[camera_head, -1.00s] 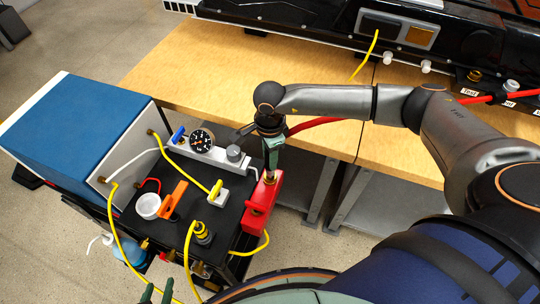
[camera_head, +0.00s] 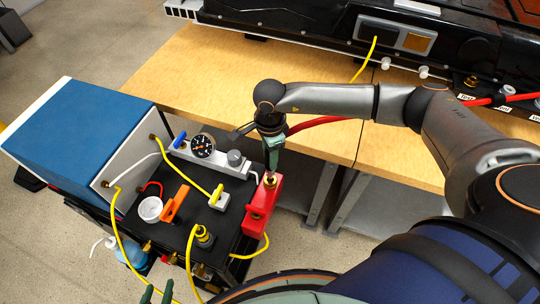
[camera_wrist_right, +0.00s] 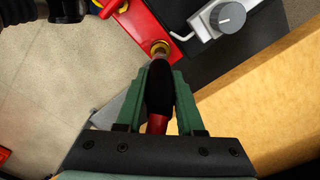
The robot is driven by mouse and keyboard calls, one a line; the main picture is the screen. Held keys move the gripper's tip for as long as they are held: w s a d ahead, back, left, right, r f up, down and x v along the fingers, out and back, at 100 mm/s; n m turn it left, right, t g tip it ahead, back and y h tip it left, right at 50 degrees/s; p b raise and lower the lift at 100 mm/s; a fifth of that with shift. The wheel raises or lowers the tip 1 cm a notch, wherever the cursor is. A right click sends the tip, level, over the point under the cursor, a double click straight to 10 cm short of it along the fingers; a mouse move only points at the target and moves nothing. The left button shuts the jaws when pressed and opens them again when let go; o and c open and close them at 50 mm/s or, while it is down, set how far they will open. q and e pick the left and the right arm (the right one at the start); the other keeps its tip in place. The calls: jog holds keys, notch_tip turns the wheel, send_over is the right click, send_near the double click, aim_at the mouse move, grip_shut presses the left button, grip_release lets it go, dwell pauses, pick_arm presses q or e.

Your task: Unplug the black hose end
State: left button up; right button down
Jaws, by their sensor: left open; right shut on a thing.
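My right gripper (camera_head: 272,165) is shut on the black hose end (camera_wrist_right: 160,90), with the green fingers on both sides of it. The red hose (camera_head: 318,122) runs from it to the right, and its red part also shows between the fingers in the right wrist view. The metal tip of the hose end points at the brass port (camera_wrist_right: 160,47) on the red block (camera_head: 262,206). The tip appears to meet the port; I cannot tell how deep it sits. My left gripper (camera_head: 156,295) shows only its green fingertips at the bottom edge, open and empty.
A blue-topped box (camera_head: 75,130) stands at left. The wooden bench (camera_head: 230,75) holds a black pack (camera_head: 300,22) behind.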

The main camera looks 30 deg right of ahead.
jog(key=shift+r+p, duration=0.75)
jog(key=shift+r, duration=0.65)
